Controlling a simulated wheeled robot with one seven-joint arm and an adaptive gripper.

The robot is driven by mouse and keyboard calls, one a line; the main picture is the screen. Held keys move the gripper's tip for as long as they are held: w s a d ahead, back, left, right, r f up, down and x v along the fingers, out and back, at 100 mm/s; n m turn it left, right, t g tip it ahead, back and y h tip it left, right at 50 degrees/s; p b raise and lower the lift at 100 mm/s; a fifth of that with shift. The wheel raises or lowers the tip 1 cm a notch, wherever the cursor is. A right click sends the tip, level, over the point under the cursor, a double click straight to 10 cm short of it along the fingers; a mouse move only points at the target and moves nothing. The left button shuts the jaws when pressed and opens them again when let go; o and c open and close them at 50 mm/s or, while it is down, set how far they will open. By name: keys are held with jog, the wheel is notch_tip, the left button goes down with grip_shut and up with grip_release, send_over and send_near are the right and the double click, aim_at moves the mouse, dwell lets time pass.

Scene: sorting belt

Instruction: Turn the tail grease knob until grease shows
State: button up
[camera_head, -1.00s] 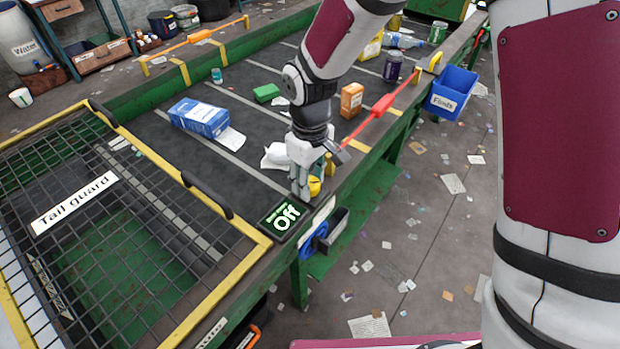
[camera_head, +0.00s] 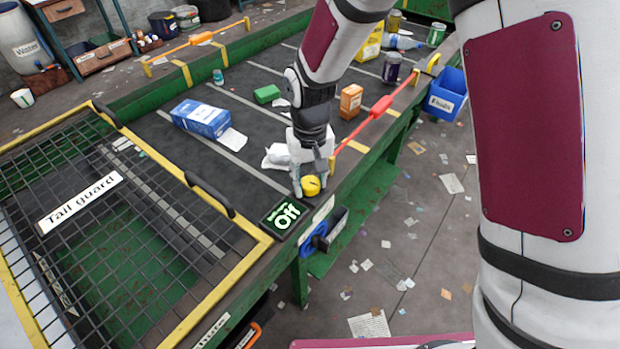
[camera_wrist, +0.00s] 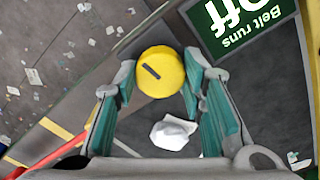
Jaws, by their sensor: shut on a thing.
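A round yellow knob (camera_head: 311,187) sits on the near side rail of the belt, just right of the lit "Off" sign (camera_head: 285,217). In the wrist view the yellow knob (camera_wrist: 166,80) shows its round top with a dark slot-like mark slanting across it. My gripper (camera_head: 312,182) points down at the knob, with a finger on each side of it. In the wrist view my gripper's (camera_wrist: 160,70) fingertips are against the left and right sides of the knob. I cannot read a label on the knob, and its base is hidden.
The "Tail guard" mesh (camera_head: 150,235) lies left of the sign. Crumpled white paper (camera_head: 276,156), a blue box (camera_head: 201,117) and an orange carton (camera_head: 350,101) lie on the belt. A red-orange bar (camera_head: 382,104) runs along the near rail. A blue bin (camera_head: 447,93) hangs outside it.

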aim_at(310, 182)
dwell(0.4)
jog(key=o, duration=1.2)
notch_tip(310, 182, up, 12)
